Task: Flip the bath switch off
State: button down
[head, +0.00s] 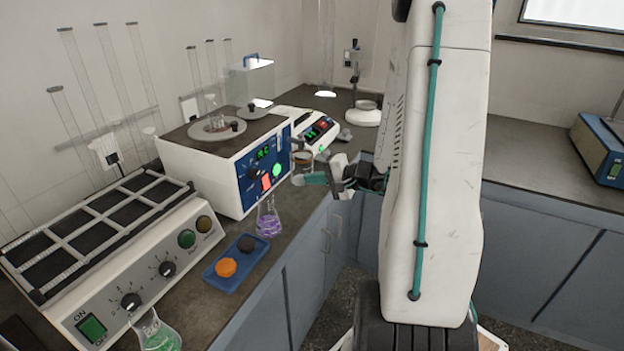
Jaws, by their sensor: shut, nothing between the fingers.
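The bath (205,172) is a white box with a blue front panel, on the left-hand counter. A flask sits in the ringed opening on its top. Its panel has a green display, a dark knob, a round green light (277,170) and a small red-orange lit rocker (266,183), which looks like its switch. The switch is not hidden.
A flask of purple liquid (268,222) stands close before the bath. A blue tray (229,265) holds orange and dark stoppers. A shaker (130,265) with a green ON/OFF switch and a green-liquid flask (158,338) are nearer. A balance (318,130) stands behind my gripper.

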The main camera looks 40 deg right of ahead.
jog(key=s+a+r+n+g+y, duration=0.3)
jog(key=a+r+n+g, duration=0.25)
jog(key=a, duration=0.65)
jog(key=s+a+r+n+g+y, duration=0.2)
jog(key=s+a+r+n+g, duration=0.3)
jog(key=a, duration=0.6)
jog(key=s+a+r+n+h, duration=0.1)
jog(key=s+r+n+h, duration=0.1)
jog(key=s, duration=0.5)
jog(key=s+r+n+g+h, duration=0.1)
jog(key=s+r+h, duration=0.2)
jog(key=s+h, duration=0.4)
jog(key=shift+s+a+r+n+h, duration=0.3)
jog(key=shift+s+a+r+n, duration=0.1)
jog(key=shift+s, duration=0.25)
jog(key=shift+d+g, duration=0.15)
jog(key=shift+g, duration=0.1)
